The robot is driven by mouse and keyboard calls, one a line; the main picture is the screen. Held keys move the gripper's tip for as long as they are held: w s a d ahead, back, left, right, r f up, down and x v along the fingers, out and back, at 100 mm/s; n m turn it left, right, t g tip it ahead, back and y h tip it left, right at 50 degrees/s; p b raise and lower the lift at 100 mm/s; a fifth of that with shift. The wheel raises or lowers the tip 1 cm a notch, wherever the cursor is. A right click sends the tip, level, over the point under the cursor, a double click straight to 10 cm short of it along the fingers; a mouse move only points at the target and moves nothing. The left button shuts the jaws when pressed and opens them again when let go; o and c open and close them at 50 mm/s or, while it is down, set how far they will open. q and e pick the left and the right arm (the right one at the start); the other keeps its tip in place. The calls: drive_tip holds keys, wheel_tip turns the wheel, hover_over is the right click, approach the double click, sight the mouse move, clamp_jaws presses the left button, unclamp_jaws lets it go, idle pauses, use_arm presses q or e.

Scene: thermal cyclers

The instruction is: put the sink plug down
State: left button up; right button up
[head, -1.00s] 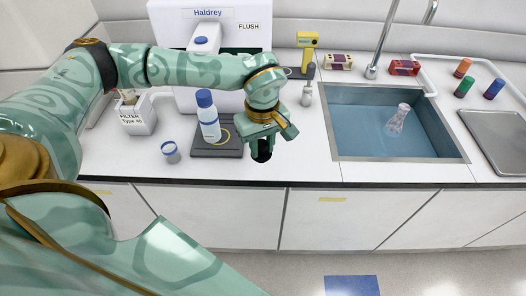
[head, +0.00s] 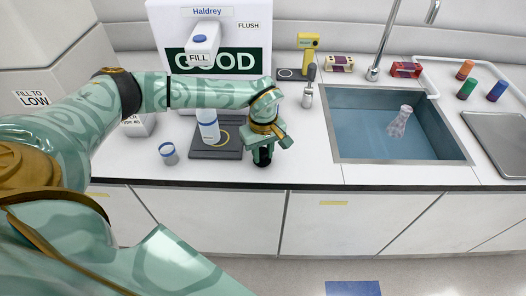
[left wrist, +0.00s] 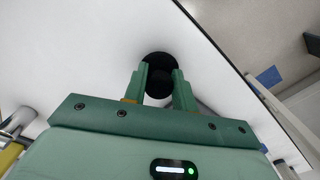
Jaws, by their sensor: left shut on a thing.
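My left gripper (head: 263,151) points down over the front of the white counter, right of the dark scale plate. It is shut on a round black sink plug (head: 262,159). In the left wrist view the plug (left wrist: 159,70) sits between the two green fingertips (left wrist: 160,88), over the white counter near its edge. The plug is at or just above the counter surface; I cannot tell if it touches. My right gripper is not in view.
A sink (head: 372,130) with a clear flask (head: 399,121) in it lies to the right. A bottle (head: 208,130) stands on the scale plate (head: 217,150), partly behind my arm. The counter between plug and sink is clear.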

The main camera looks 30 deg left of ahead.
sight(263, 151)
use_arm(q)
drive_tip(key=o, duration=1.1)
drive_tip(key=shift+f, duration=0.1)
drive_tip(key=shift+c, duration=0.2)
wheel_tip(263, 151, up, 12)
drive_tip(key=p, duration=0.1)
drive_tip(key=shift+r+p, duration=0.2)
drive_tip(key=shift+p, duration=0.2)
